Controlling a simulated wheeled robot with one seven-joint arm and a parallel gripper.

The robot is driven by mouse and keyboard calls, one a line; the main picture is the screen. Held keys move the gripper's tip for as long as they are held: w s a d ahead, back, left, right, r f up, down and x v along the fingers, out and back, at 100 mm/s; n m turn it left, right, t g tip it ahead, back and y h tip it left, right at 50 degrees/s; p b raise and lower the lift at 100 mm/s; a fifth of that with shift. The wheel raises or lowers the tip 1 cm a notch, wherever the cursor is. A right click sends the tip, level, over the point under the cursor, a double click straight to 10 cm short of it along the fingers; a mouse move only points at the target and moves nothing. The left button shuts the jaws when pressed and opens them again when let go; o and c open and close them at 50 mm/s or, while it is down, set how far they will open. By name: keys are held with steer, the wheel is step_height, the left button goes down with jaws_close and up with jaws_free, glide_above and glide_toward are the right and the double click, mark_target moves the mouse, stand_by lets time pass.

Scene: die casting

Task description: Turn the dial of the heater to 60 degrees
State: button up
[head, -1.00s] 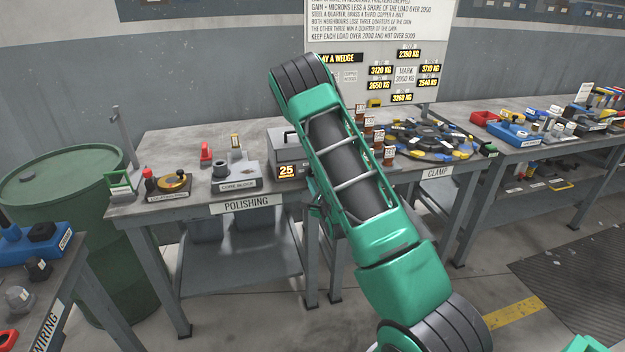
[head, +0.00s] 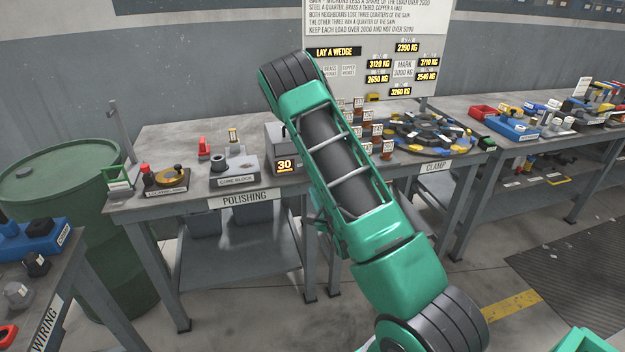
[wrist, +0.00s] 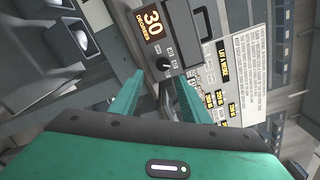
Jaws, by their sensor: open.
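The heater (head: 276,142) is a grey box on the polishing bench, partly hidden behind my arm in the head view. Its display (head: 285,166) reads 30. In the wrist view the heater (wrist: 192,30) shows tilted, with a "30 degrees" display (wrist: 153,22) and a small dark dial (wrist: 163,64) below it. My gripper (wrist: 160,76) is open, with one green finger on each side of the dial in the picture. I cannot tell whether the fingers touch the dial. In the head view my arm hides the gripper and the dial.
On the polishing bench (head: 180,207), left of the heater, stand the core block (head: 233,178) and a locating ring stand (head: 164,190). Copper-coloured pieces and a round clamp fixture (head: 432,133) lie to the right. A board (head: 378,20) with lit readouts stands behind. A green drum (head: 60,200) stands left.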

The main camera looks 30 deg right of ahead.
steer(key=shift+v, duration=1.15)
steer(key=shift+w+r, duration=0.1)
steer(key=shift+r, duration=0.05)
steer(key=s+d+r+n+g+y, duration=0.25)
steer(key=s+r+n+g, duration=0.35)
steer(key=s+n+g, duration=0.6)
steer(key=s+a+r+n+g+y, duration=0.1)
steer(key=s+a+r+n+g, duration=0.1)
steer(key=s, duration=0.9)
steer(key=s+a+r+n+g+y, duration=0.1)
steer(key=s+a+r+n+g, duration=0.2)
steer(key=s, duration=0.9)
step_height(320, 180, up, 3)
steer(key=a+n, duration=0.2)
steer(key=n, duration=0.1)
steer(key=shift+s+n+y, duration=0.35)
steer(key=shift+n, duration=0.05)
steer(key=shift+a, duration=0.15)
steer(key=shift+c, duration=1.4)
